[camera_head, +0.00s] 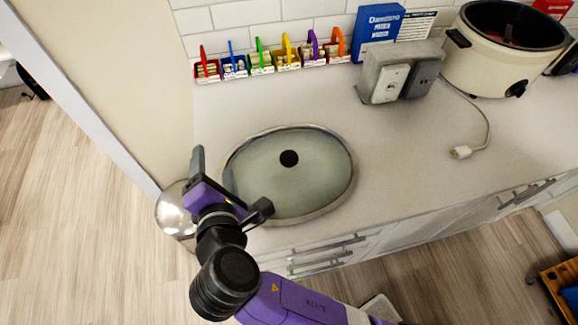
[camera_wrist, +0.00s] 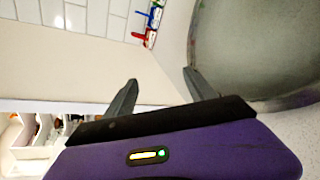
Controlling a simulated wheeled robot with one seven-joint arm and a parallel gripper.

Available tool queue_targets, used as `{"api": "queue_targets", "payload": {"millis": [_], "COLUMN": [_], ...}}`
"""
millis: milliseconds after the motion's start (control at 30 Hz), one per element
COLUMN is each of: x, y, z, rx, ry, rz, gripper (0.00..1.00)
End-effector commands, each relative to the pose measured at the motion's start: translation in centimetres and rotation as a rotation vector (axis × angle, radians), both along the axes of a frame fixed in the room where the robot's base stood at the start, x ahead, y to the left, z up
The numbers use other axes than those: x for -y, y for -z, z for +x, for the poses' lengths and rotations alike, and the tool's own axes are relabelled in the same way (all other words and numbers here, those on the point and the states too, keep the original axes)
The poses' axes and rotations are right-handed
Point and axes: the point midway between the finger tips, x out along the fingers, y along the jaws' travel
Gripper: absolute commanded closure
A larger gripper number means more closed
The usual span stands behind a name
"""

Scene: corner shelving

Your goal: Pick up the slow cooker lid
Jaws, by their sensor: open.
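The slow cooker lid (camera_head: 305,187) is an oval of clear glass with a metal rim and a round black knob (camera_head: 289,158) in its middle. It lies flat on the counter, knob up. In the wrist view, part of the lid (camera_wrist: 255,55) fills the upper right, and its knob is out of sight. My gripper (camera_head: 232,178) is at the lid's left edge, open and empty. Its two fingers also show apart in the wrist view (camera_wrist: 160,78). I cannot tell whether a finger touches the rim.
The white slow cooker (camera_head: 490,60) stands open at the back right of the counter (camera_head: 400,150). A grey outlet box (camera_head: 388,75) and loose plug (camera_head: 461,152) lie between. Several small coloured boxes (camera_head: 262,62) line the tiled wall. A shiny round metal object (camera_head: 172,212) shows beside my gripper.

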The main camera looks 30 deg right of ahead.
Motion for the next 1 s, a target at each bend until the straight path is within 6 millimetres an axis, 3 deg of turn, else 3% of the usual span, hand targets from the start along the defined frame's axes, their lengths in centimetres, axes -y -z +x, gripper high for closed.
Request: {"api": "queue_targets", "payload": {"millis": [67, 200, 300, 433, 633, 1000], "x": [1.1, 5.5, 8.0, 9.2, 10.1, 13.4], "y": [-0.9, -0.7, 0.2, 0.5, 1.1, 2.6], "z": [-0.1, -2.8, -5.5, -7.4, -7.1, -4.7], "rx": [-0.081, -0.311, -0.478, -0.608, -0.647, -0.645], "ry": [0.087, 0.249, 0.317, 0.333, 0.312, 0.312], "rz": [-0.184, -0.482, -0.635, -0.723, -0.758, -0.757], "gripper": [0.36, 0.36, 0.36, 0.36, 0.36, 0.36]}}
